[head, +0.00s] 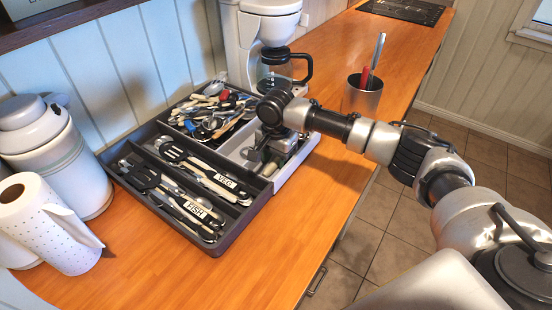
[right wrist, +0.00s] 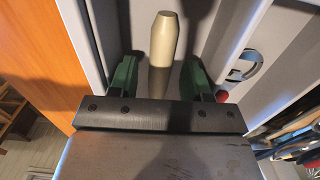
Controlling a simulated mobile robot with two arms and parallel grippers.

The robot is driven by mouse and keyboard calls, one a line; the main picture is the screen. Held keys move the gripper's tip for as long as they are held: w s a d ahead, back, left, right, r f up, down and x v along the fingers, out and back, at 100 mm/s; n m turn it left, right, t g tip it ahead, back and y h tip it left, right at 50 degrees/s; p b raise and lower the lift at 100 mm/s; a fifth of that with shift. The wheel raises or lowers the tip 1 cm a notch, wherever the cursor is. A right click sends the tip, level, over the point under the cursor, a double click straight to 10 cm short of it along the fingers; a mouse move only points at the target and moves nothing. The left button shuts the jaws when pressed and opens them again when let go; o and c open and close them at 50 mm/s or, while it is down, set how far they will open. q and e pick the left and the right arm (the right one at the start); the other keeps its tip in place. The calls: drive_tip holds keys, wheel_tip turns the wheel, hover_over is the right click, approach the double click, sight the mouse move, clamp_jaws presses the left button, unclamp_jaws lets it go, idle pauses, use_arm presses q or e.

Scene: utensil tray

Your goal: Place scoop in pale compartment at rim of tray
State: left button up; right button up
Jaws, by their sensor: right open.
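My right gripper (head: 283,143) is open and low over the pale compartment (head: 290,175) along the tray's right rim. In the right wrist view, a beige rounded handle (right wrist: 162,38) lies in the pale compartment (right wrist: 205,22), beyond and between the two green fingertips (right wrist: 159,76). The fingers stand apart on either side of its line, with gaps. This handle appears to be the scoop's; its other end is hidden by my gripper. In the head view, a beige end (head: 268,170) shows at the near end of the compartment. My left gripper is out of view.
The dark utensil tray (head: 218,243) holds spatulas labelled VEG (head: 226,182) and FISH (head: 196,209) and a jumble of cutlery (head: 212,112). A coffee maker (head: 270,35) stands behind, a metal cup (head: 362,95) at right. Clear wood lies in front.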

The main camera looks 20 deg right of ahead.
wheel_tip(320, 180, up, 12)
drive_tip(key=b, duration=0.1)
drive_tip(key=shift+f, duration=0.15)
idle(0.6)
